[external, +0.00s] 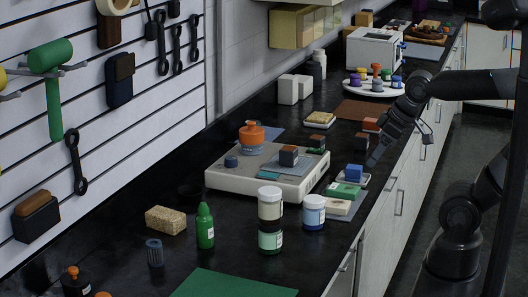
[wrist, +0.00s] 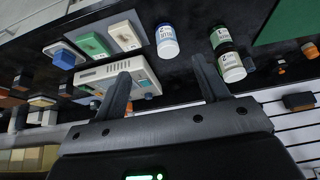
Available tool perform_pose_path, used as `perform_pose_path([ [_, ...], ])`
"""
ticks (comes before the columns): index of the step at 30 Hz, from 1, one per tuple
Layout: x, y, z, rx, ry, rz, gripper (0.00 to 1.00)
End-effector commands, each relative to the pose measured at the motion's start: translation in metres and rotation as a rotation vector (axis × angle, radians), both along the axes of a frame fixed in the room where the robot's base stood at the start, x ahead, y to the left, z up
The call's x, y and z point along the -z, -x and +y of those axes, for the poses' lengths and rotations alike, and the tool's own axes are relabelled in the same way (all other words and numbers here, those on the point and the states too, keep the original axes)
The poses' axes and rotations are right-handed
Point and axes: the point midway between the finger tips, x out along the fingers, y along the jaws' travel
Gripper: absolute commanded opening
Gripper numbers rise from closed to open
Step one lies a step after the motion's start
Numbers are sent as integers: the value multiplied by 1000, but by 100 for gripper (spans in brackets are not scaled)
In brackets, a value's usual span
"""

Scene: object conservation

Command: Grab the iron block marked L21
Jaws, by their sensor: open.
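My gripper (external: 398,142) is open and empty above the right edge of the counter, and its two fingers show spread in the wrist view (wrist: 163,78). I cannot read L21 on any block. A brown block (external: 362,141) and an orange-topped block (external: 371,125) stand beside my gripper, partly hidden.
A green block (external: 342,190) and a cream block (external: 337,207) lie near the edge. A blue-labelled jar (external: 313,212) and stacked jars (external: 270,222) stand in front. A tray of coloured pieces (external: 372,88) stands behind.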

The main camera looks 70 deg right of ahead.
Motion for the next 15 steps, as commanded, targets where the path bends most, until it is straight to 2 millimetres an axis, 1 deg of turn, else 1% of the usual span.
perform_pose_path([
  [5, -1, -1, 0, 8, -3, 1, 67],
  [8, -6, -11, -4, 64, -23, 6, 67],
  [11, -16, -31, -12, 190, -67, 15, 67],
  [14, -28, -60, -26, 366, -134, 24, 67],
  [15, -33, -72, -33, 442, -163, 27, 67],
])
